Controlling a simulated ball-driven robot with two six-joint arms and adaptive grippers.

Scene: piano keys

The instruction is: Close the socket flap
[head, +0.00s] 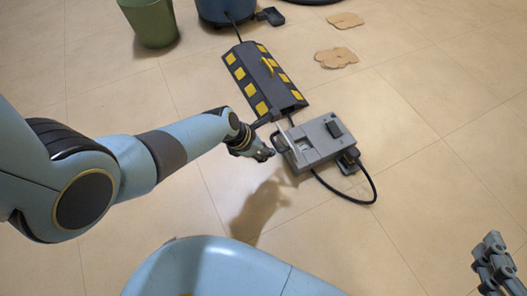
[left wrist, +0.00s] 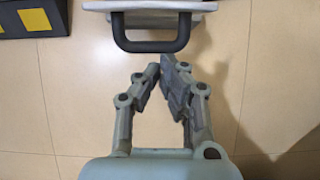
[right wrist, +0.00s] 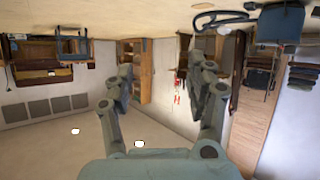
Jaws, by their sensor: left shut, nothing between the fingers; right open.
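The grey socket box (head: 322,146) lies on the floor right of the centre in the head view. A thin pale plate, seemingly the flap (head: 287,133), stands raised at the box's left side. A dark loop handle (left wrist: 150,45) juts from the box at the top of the left wrist view. My left gripper (head: 264,154) is shut and empty, just left of the box. In the left wrist view its fingertips (left wrist: 161,68) are below the handle, with no clear contact. My right gripper (head: 492,250) is open and empty, far from the box.
A black-and-yellow cable ramp (head: 262,80) lies behind the box. A black cable (head: 372,188) loops out on the box's right. A green bin (head: 150,22) and a blue container (head: 225,10) stand farther back. Brown flat pieces (head: 336,58) lie at the back right. The front floor is clear.

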